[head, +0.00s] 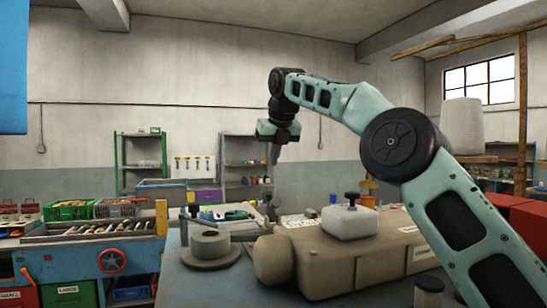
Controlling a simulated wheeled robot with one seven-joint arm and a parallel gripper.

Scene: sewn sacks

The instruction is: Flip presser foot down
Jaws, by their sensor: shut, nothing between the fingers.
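A beige sewing machine (330,262) lies along the bench, its rounded end to the left. A white block with a black knob (350,218) sits on top of it. I cannot make out the presser foot; it is hidden or too small to tell. My gripper (273,158) hangs in the air above and behind the machine's left part, pointing down. Its fingers are shut with nothing held, and it touches nothing that I can see.
A grey-green round spool (210,244) stands on the bench (205,283) left of the machine. A blue roller conveyor (90,255) with crates is further left. Shelves stand by the back wall. Red boxes (510,212) are at the right. The air around my gripper is clear.

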